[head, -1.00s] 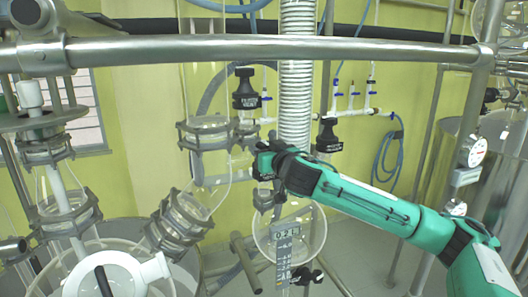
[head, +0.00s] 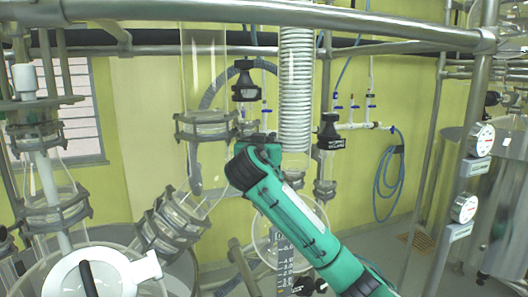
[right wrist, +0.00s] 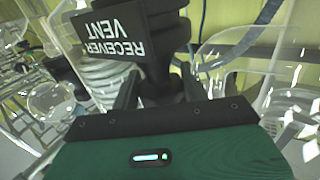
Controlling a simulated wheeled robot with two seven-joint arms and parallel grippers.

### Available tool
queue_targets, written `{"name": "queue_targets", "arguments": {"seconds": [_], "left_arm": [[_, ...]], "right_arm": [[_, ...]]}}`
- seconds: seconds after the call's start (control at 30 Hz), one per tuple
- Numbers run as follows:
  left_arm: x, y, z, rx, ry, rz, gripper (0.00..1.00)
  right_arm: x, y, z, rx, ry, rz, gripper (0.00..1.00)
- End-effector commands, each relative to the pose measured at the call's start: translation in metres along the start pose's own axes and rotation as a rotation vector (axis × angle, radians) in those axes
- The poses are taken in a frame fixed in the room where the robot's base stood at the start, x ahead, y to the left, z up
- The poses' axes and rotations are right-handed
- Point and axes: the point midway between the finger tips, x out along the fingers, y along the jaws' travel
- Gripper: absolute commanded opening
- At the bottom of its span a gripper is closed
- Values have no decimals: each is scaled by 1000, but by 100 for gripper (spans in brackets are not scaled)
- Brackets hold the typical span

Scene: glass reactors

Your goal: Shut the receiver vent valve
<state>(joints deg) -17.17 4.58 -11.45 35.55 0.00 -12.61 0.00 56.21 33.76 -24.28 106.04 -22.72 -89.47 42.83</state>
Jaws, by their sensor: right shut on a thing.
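The receiver vent valve (right wrist: 150,42) fills the upper middle of the right wrist view. It is black, with a ribbed body and a black plate lettered RECEIVER VENT, upside down in this view. My right gripper (right wrist: 157,88) is shut on the valve's black part, one finger on each side. In the head view my right gripper (head: 262,145) is by the glass column in the middle, mostly covered by my own wrist. The gripped valve is hidden there behind my wrist. How far the valve is turned cannot be told. My left gripper is not in view.
Black labelled valves hang nearby, one upper left (head: 244,84) and one to the right (head: 328,133) of my gripper. A round glass flask (head: 268,240) stands below. A steel rail (head: 300,13) crosses above.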

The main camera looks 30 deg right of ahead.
Motion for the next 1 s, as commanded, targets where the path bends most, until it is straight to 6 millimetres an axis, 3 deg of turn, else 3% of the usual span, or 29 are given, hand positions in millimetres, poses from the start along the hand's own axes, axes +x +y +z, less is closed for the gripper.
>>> {"name": "queue_targets", "arguments": {"seconds": [0.33, 0.83, 0.87, 0.9, 1.0], "left_arm": [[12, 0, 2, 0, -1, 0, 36], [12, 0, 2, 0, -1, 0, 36], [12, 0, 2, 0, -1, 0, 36], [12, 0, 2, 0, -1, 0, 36], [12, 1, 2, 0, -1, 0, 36]], "right_arm": [[0, 0, 1, -1, -1, 116, 22], [0, 0, 0, -2, 1, 133, 22], [0, 0, 0, -2, 1, 133, 49], [0, 0, 0, -2, 1, 133, 54], [0, 0, 0, -1, 1, 132, 54]]}}
